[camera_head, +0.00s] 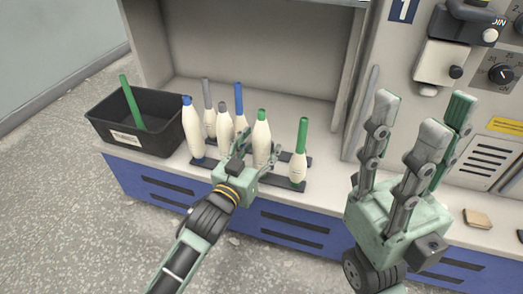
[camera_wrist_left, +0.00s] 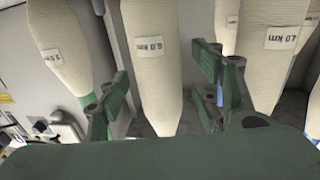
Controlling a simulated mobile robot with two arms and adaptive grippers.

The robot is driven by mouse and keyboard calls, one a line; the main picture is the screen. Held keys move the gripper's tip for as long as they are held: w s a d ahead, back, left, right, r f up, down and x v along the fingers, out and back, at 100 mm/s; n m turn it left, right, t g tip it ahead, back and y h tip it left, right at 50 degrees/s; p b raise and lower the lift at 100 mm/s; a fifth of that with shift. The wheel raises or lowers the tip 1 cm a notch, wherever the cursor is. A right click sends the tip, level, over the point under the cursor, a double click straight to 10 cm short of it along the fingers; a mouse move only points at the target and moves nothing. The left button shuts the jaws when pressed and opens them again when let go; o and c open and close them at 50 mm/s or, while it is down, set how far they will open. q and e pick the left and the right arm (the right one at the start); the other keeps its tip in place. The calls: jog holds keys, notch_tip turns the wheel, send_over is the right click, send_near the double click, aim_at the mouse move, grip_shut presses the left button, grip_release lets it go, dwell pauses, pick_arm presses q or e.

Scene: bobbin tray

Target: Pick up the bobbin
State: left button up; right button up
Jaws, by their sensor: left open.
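Several cream yarn bobbins stand on a dark holder on the shelf in the head view. A green-topped bobbin (camera_head: 262,143) stands upright right by my left gripper (camera_head: 248,152). In the left wrist view, a bobbin with a white label (camera_wrist_left: 152,55) is between the open fingers of the left gripper (camera_wrist_left: 165,92). I cannot tell whether the fingers touch it. Another green-topped bobbin (camera_head: 298,165) stands to the right, and a blue-topped one (camera_head: 193,130) at the left. My right gripper (camera_head: 415,140) points up with fingers apart and empty, at the right.
A black bin (camera_head: 165,120) with a green tube (camera_head: 132,103) in it stands left of the bobbins. Other bobbins (camera_head: 225,125) crowd close to the left gripper. A grey machine panel with a knob (camera_head: 501,73) rises at the right. A small tan block (camera_head: 478,218) lies at the right.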

pick_arm(q)
jog(key=shift+w+d, duration=0.3)
jog(key=shift+w, duration=0.2)
jog(key=shift+r, duration=0.1)
jog(key=c, duration=1.3)
jog(key=shift+r, duration=0.1)
jog(key=shift+c, duration=0.2)
